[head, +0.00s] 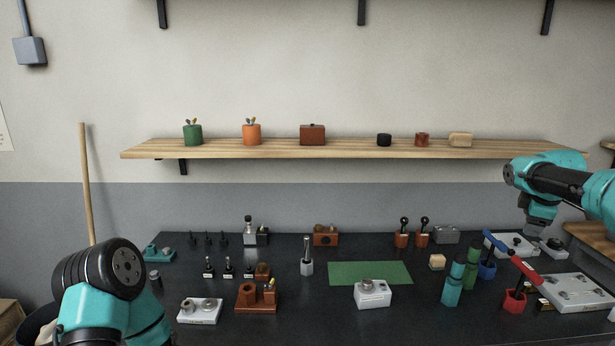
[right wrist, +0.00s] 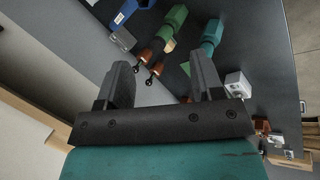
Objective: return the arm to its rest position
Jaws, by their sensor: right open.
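My right arm (head: 545,180) comes in from the right edge in the head view, teal and black. Its gripper (head: 536,229) points down above the right back part of the dark table. In the right wrist view the two dark fingers of this gripper (right wrist: 162,82) stand wide apart, with nothing held between them. My left arm (head: 105,285) shows only as a teal and black joint at the lower left of the head view. Its gripper is out of frame.
Teal and green bottles (head: 453,285), a blue holder (head: 488,270) and a red holder (head: 514,300) stand below and left of the right gripper. A grey-white tray (head: 575,292) lies at the table's right. A wooden shelf (head: 350,149) runs along the wall.

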